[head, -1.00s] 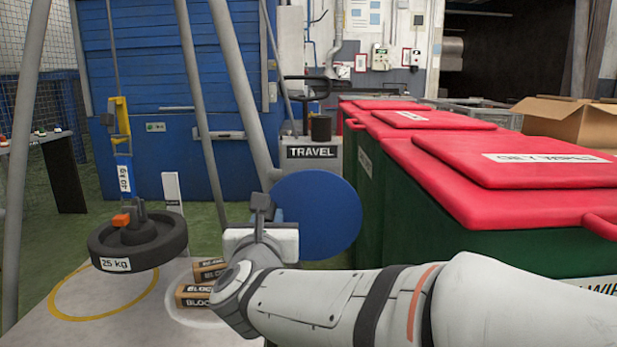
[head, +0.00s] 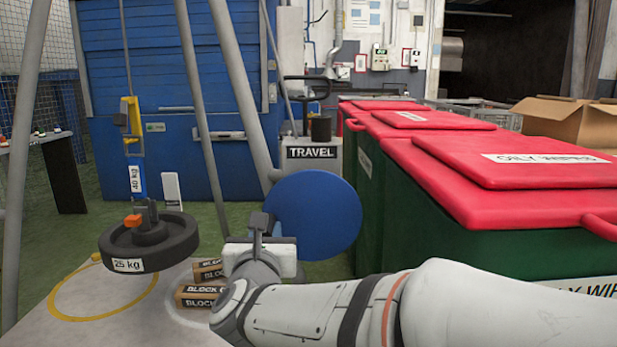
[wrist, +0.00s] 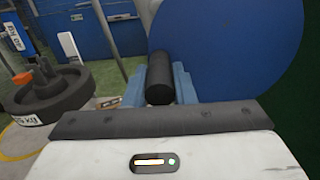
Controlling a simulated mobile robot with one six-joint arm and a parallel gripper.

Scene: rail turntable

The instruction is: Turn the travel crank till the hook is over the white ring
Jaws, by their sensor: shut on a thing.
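The travel crank is a blue disc (head: 312,215) in front of the grey post with the TRAVEL sign (head: 312,152). My gripper (head: 262,228) is at the disc's lower left edge, shut on the crank's black handle (wrist: 160,78), which shows between the fingers in the wrist view. The hook (head: 133,221), with an orange part, hangs on a line and carries a round dark 25 kg weight (head: 148,243). The white ring (head: 176,314) on the pale floor plate is partly hidden by blocks and my arm. The weight hangs left of it in the picture.
A yellow ring (head: 75,316) lies left of the white one. Blocks (head: 199,296) labelled BLOCK stand at the white ring. Grey legs (head: 200,110) rise around the load. Green bins with red lids (head: 480,175) fill the right side.

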